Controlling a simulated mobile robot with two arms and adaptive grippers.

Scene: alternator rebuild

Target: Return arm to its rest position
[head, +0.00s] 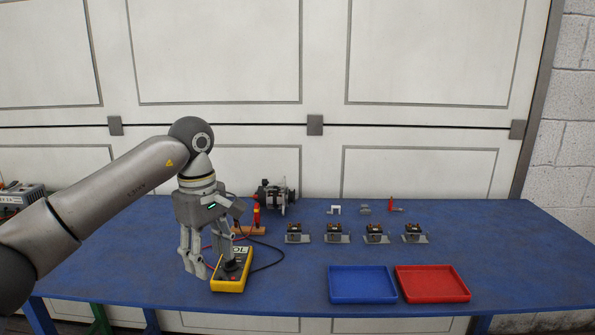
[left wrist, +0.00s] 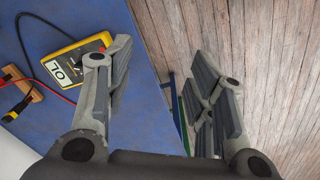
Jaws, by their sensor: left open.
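My left arm reaches in from the left in the head view, and my left gripper (head: 210,268) points down over the table at the left front. Its fingers are apart with nothing between them. A yellow multimeter (head: 229,284) lies close to the fingers on the right and is partly hidden by them. In the left wrist view, the open left gripper (left wrist: 160,95) spans the table's edge and the wooden floor, and the multimeter (left wrist: 72,62) shows its "OL" display beside one finger. My right gripper is not in view.
The blue table (head: 300,262) holds a blue tray (head: 362,299) and a red tray (head: 466,296) at the front. Several small dark units (head: 375,234) stand in a row behind them. An alternator (head: 272,196) and a wooden probe holder (head: 248,230) with cables sit behind the multimeter.

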